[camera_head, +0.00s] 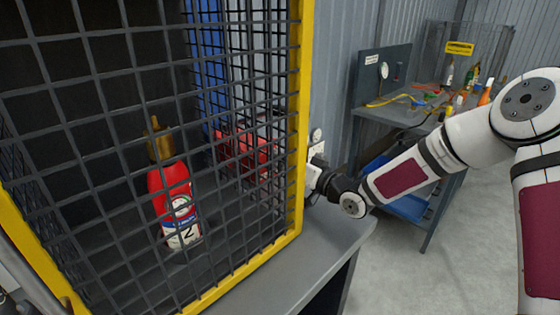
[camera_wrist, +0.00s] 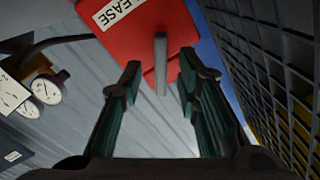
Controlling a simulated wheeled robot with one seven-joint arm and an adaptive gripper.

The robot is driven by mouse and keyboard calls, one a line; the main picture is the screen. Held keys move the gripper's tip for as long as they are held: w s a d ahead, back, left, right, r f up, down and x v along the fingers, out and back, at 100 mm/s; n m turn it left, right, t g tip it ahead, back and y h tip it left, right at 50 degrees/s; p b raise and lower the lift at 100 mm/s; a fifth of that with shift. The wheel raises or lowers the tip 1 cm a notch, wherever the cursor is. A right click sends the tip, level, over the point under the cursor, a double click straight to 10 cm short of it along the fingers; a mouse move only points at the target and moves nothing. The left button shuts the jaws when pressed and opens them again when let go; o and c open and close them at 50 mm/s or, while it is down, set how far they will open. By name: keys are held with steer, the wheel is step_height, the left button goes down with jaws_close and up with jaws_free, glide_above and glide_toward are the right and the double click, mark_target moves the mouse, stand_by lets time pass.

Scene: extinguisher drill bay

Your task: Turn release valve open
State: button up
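In the wrist view a red panel (camera_wrist: 135,32) carries a white label ending in "EASE". A grey lever (camera_wrist: 160,62) stands out from it; I take these as the release valve. My gripper (camera_wrist: 160,78) is open, with one dark finger on each side of the lever. A gap shows on both sides, so the fingers do not appear to touch it. In the head view my gripper (camera_head: 312,178) is at the right side of the cage, its fingertips largely hidden by the yellow post. The valve cannot be clearly made out there.
A black mesh cage with a yellow frame (camera_head: 297,120) holds a red bottle (camera_head: 172,192) and stands close beside my gripper; its mesh (camera_wrist: 265,70) fills the wrist view's right side. Gauges (camera_wrist: 46,92) are at left. A workbench (camera_head: 425,118) stands at the back right.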

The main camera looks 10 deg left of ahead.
steer(key=shift+w+a, duration=0.3)
steer(key=shift+a, duration=0.15)
jaws_close()
steer(key=shift+n, duration=0.3)
steer(key=shift+f+n+b, duration=0.1)
steer(key=shift+n+b, duration=0.85)
steer(key=shift+n, duration=0.25)
steer(key=shift+n+b, duration=1.2)
steer(key=shift+n, duration=0.5)
